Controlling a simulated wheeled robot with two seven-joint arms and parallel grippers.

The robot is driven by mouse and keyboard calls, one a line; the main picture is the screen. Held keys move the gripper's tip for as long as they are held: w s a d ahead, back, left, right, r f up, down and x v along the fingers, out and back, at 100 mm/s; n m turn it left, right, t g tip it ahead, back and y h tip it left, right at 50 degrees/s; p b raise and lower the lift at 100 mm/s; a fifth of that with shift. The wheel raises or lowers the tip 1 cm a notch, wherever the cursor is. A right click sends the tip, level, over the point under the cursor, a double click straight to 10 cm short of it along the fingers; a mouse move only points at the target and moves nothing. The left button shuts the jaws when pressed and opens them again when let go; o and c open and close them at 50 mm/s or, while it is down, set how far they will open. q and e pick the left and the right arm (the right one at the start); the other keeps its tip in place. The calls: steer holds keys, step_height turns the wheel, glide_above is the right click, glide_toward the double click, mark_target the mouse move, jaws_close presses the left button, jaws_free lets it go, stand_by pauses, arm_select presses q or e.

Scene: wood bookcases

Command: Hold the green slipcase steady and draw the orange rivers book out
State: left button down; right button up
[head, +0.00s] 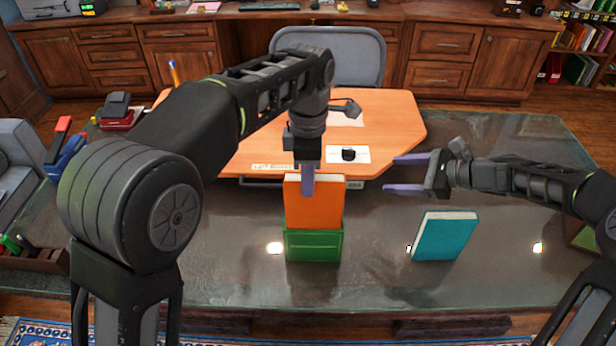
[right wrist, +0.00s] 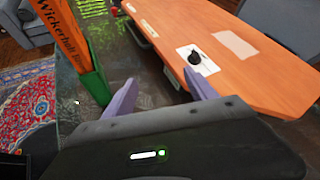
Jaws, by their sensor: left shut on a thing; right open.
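The green slipcase (head: 314,246) stands upright on the dark glass-topped desk. The orange book (head: 314,212) stands upright in it, with its upper part well above the slipcase's rim. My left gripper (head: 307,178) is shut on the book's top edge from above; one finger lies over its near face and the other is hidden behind. My right gripper (head: 408,174) is open and empty, to the right of the book and apart from it. In the right wrist view, the orange book (right wrist: 66,28) shows spine lettering above the green slipcase (right wrist: 90,82), left of my right gripper (right wrist: 160,95).
A teal book (head: 445,236) stands at the right on the glass desk (head: 385,275). An orange-topped table (head: 390,125) with a small black object (head: 348,155) lies behind. Bare glass separates slipcase and teal book. Stationery items sit at the far left.

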steer(key=w+d+m+t+h, duration=0.1)
steer(key=w+d+t+h, duration=0.1)
steer(key=d, duration=0.6)
steer(key=shift+w+d+f+m+h, duration=0.2)
steer(key=shift+f+m+h, duration=0.1)
steer(key=shift+f+m, duration=0.1)
steer(key=s+a+n+g+y, duration=0.1)
steer(key=s+a+g+y, duration=0.1)
steer(key=a, duration=0.5)
steer(key=s+a+n+g+y, duration=0.2)
steer(key=s+a, duration=0.3)
steer(key=a, duration=0.3)
steer(key=shift+a+f+g, duration=0.25)
steer(key=shift+f+g, duration=0.15)
steer(key=shift+g, duration=0.2)
arm_select(q)
steer(key=shift+r, duration=0.15)
arm_select(e)
steer(key=shift+r, duration=0.1)
